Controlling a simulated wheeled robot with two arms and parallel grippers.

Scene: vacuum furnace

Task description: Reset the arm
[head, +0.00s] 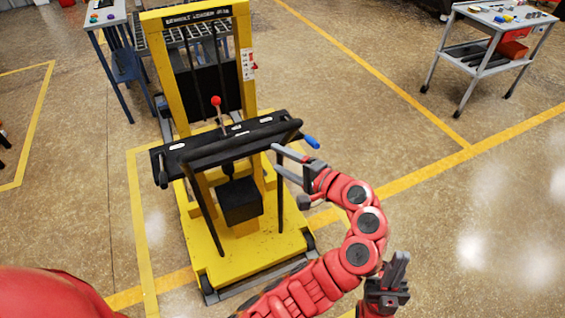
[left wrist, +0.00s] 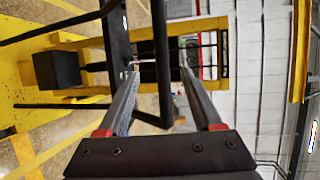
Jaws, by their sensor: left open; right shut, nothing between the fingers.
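My left gripper (head: 277,160) is open at the right side of the yellow loader with the black handle bar (head: 240,146). Its fingertips point at the bar's right end, and nothing is held between them. In the left wrist view, the open left gripper (left wrist: 158,75) has its fingers apart, with the black bar (left wrist: 162,60) showing between and beyond them; I cannot tell if they touch. My right gripper (head: 398,264) is shut and empty, low at the right over the open floor.
The yellow loader (head: 250,258) stands on the floor, with a red-knobbed lever (head: 217,103) and a blue-tipped lever (head: 311,142) close to my left gripper. A grey cart (head: 490,55) stands at the upper right. The floor at the right is clear.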

